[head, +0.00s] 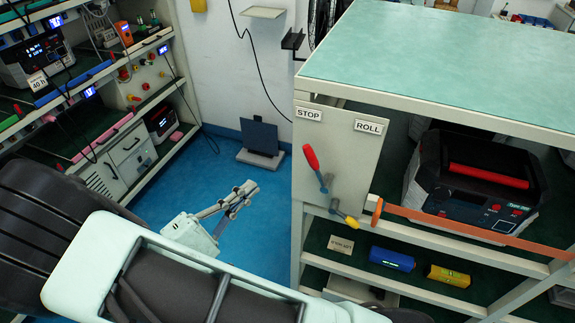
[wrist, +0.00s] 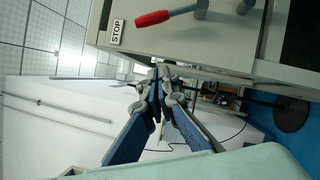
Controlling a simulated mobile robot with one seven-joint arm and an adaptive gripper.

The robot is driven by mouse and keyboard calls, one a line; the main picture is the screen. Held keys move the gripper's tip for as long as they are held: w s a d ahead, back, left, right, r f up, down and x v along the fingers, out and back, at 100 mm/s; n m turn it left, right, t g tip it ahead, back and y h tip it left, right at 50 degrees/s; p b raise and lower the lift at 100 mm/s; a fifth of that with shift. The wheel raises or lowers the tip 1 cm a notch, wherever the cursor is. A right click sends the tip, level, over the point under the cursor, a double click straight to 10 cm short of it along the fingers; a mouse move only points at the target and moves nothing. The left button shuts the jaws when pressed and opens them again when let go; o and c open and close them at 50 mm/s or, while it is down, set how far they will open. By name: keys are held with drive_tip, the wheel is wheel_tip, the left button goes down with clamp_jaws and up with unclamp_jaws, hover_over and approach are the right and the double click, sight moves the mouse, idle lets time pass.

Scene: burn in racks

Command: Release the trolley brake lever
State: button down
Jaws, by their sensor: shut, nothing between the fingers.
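The trolley (head: 430,57) has a green top and a pale side panel (head: 352,150) with a STOP label (head: 308,113) and a ROLL label (head: 368,127). The brake lever (head: 312,160) has a red grip and tilts up toward the STOP label. In the wrist view the red grip (wrist: 153,18) shows at the top, close to the STOP label (wrist: 117,32). My gripper (head: 246,193) is shut and empty, left of the panel and apart from the lever. In the wrist view its fingertips (wrist: 160,72) meet below the red grip.
A second, yellow-ended handle (head: 347,218) sits low on the panel. An orange bar (head: 450,226) crosses the trolley front before a black device (head: 480,185). Shelves with instruments (head: 120,150) stand at the left.

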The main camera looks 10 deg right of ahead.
drive_tip(key=p+x, duration=0.1)
drive_tip(key=x, duration=0.9)
drive_tip(key=shift+d+r+p, duration=0.2)
drive_tip(key=shift+d+p, duration=0.05)
drive_tip(key=shift+p, duration=0.05)
drive_tip(key=shift+s+d+r+p, duration=0.2)
drive_tip(key=shift+s+d+r, duration=0.15)
drive_tip(key=shift+s+d, duration=0.25)
drive_tip(key=shift+s+d+r+p, duration=0.2)
drive_tip(key=shift+s+d+r, duration=0.15)
drive_tip(key=shift+s+d, duration=0.25)
drive_tip(key=shift+s+r, duration=0.1)
